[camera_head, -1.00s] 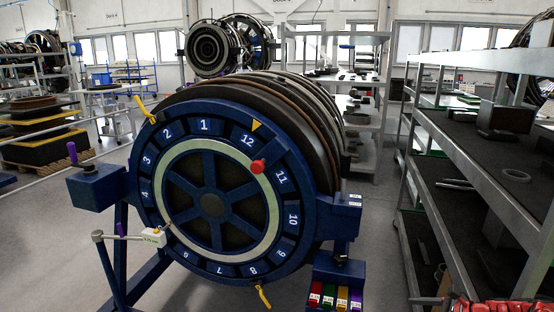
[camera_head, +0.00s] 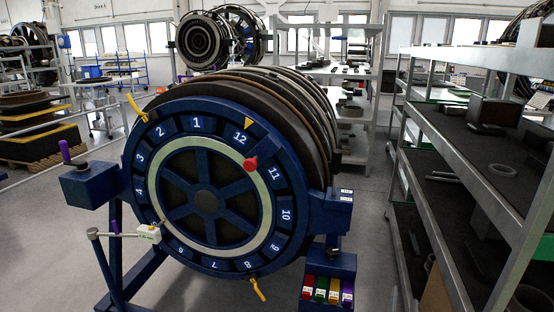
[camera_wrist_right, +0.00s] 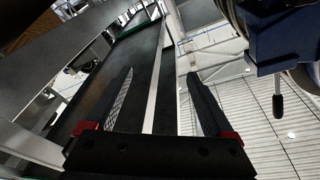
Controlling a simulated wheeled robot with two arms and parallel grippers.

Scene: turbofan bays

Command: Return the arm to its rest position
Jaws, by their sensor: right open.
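My right gripper (camera_wrist_right: 161,73) shows in the right wrist view. Its two dark fingers with red bases stand wide apart, and nothing is held between them. Dark shelf surface and a pale metal rail show behind the fingers. No gripper can be made out in the head view now, and my left gripper is in neither view.
A blue numbered engine ring (camera_head: 205,200) on a stand fills the middle of the head view. Metal shelving (camera_head: 480,170) runs along the right. Grey floor (camera_head: 375,230) lies open between them.

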